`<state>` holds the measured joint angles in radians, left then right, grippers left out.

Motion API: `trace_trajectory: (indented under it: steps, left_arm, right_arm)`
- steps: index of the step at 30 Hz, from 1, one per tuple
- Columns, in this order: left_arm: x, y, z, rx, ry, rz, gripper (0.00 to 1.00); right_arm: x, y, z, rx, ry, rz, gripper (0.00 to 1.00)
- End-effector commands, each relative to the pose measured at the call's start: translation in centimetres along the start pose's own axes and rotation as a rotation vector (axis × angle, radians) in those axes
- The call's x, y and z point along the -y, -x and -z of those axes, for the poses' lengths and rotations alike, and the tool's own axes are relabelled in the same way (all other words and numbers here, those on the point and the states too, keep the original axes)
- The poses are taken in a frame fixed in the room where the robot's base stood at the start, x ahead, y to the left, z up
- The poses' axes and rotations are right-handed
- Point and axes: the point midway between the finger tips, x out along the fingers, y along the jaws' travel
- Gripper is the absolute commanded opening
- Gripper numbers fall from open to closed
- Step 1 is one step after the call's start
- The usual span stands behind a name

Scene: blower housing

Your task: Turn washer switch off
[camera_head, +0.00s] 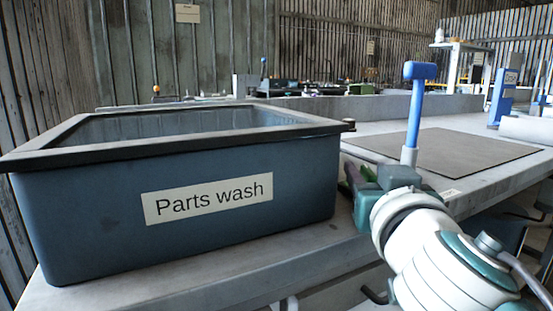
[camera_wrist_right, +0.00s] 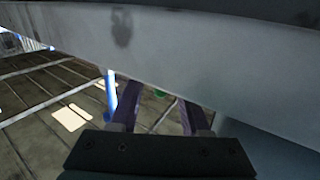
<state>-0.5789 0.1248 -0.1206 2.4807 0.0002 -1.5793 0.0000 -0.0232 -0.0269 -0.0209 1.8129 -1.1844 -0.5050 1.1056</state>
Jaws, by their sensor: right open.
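The parts washer is a blue-grey tank (camera_head: 100,210) with a dark rim and a "Parts wash" label, on the left of the bench in the head view. No switch can be clearly made out on it. My right gripper (camera_head: 350,185) is just right of the tank, low near the bench's front edge, its fingers partly hidden by my wrist. My left gripper is not in view.
A pale grey bench (camera_head: 190,285) carries the tank. A dark mat (camera_head: 460,150) lies on it at the right. A blue-handled upright (camera_head: 415,100) rises behind my right wrist. A pale slab edge (camera_wrist_right: 180,55) crosses close above the fingers in the wrist view.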

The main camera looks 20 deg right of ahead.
Motion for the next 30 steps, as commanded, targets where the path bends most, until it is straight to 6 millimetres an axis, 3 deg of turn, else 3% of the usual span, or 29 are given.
trace_trajectory:
  steps: [8,21,30]
  left_arm:
    - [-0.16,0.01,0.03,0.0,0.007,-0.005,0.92]
    - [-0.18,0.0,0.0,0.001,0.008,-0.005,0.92]
    - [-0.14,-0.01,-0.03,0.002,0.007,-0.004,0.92]
  right_arm:
    - [0.02,0.08,-0.03,0.0,0.0,-0.001,0.46]
    - [0.01,0.06,-0.03,0.0,0.001,-0.001,0.0]
    - [0.01,0.06,-0.04,0.001,0.001,0.0,0.0]
